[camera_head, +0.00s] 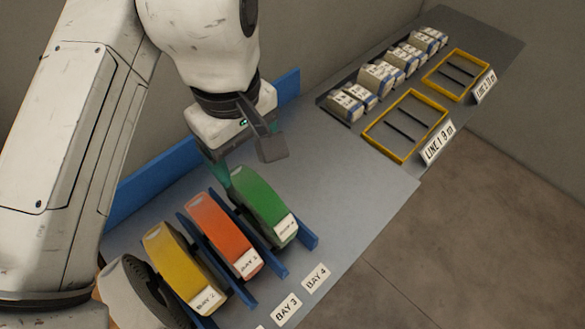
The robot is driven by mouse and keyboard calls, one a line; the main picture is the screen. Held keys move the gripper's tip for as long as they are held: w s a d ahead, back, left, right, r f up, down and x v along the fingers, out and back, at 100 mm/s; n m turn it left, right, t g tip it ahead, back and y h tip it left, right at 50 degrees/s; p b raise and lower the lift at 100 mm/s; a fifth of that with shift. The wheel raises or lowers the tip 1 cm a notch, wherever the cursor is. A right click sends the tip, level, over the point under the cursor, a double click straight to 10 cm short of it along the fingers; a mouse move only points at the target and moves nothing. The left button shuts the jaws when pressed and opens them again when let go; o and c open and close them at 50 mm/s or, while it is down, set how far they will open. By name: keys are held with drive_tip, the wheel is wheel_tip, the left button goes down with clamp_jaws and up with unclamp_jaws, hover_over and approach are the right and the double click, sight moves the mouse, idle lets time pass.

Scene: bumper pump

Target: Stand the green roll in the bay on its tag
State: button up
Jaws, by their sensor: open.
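The green roll (262,203) stands on edge in the rightmost bay visible, between two blue dividers. Its white tag (285,226) is too small to read surely. The floor label in front of that bay reads BAY 4 (316,278). My gripper (245,162) is open, with its fingers just above and behind the far end of the green roll. I cannot tell whether a finger touches it. An orange roll (218,230) stands in the bay to the left, behind the label BAY 3 (286,309). A yellow roll (180,262) stands further left.
Blue dividers (306,234) separate the rolls, and a blue wall (150,185) runs along the back. A grey-black round thing (150,292) is at lower left. Yellow frames (405,125) and several white-blue packs (380,76) lie at upper right. The grey surface between is clear.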

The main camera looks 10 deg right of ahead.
drive_tip(key=w+d+f+m+t+h, duration=0.2)
drive_tip(key=d+f, duration=0.1)
drive_tip(key=d, duration=0.8)
drive_tip(key=w+d+f+m+t+h, duration=0.1)
drive_tip(key=d+f+m, duration=0.15)
drive_tip(key=d, duration=0.75)
drive_tip(key=w+d+f+m+t+h, duration=0.2)
drive_tip(key=d+f, duration=0.1)
drive_tip(key=d, duration=0.8)
drive_tip(key=s+d+f+g, duration=0.2)
drive_tip(key=s+d+f, duration=0.2)
drive_tip(key=s+f, duration=0.65)
drive_tip(key=s+a+f+g+y, duration=0.1)
drive_tip(key=s+a+f+y, duration=0.1)
drive_tip(key=s+f, duration=0.3)
drive_tip(key=s+a+f+m+g+y, duration=0.1)
drive_tip(key=s+a+f+y, duration=0.1)
drive_tip(key=s+a+f, duration=0.3)
drive_tip(key=s, duration=0.4)
drive_tip(key=shift+s+y, duration=0.3)
drive_tip(key=shift+s, duration=0.05)
